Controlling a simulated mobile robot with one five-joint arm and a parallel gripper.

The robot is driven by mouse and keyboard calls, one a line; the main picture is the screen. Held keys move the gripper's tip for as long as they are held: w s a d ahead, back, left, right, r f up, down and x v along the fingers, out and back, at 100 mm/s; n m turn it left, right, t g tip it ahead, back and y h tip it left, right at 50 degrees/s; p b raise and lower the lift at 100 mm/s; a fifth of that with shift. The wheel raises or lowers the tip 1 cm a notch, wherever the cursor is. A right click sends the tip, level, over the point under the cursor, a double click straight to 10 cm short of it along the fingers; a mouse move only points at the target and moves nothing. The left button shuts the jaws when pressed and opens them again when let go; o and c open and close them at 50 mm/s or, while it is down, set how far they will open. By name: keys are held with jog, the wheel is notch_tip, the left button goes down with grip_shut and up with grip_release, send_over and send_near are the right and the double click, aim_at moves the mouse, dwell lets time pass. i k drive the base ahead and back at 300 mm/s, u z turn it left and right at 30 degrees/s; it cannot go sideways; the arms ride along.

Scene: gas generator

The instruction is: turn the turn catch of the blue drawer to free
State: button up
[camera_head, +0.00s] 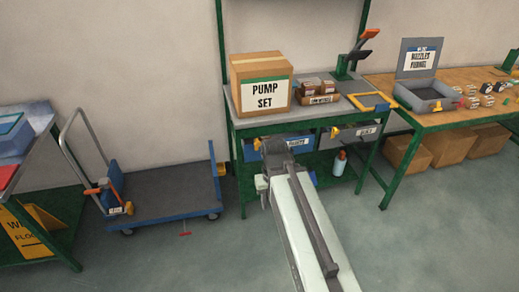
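The blue drawer (293,145) hangs under the top of the green-framed workbench, below the cardboard box. It has a white label, and my arm covers part of its front. A small yellow piece (257,144) at the left of its front looks like the turn catch. Its exact angle is too small to read. The dark far end of my arm (275,150) overlaps the drawer front just right of this yellow piece. I cannot tell whether they touch. My gripper's fingers cannot be made out, and nothing held is visible.
A grey drawer (362,132) with its own yellow catch (334,132) is to the right. A PUMP SET box (262,84) stands on the workbench (240,122). A blue bottle (339,163) stands below. A flat trolley (165,193) is at left; open floor lies in front.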

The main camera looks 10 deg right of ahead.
aim_at(257, 144)
jog(key=u, duration=1.3)
jog(key=i, duration=1)
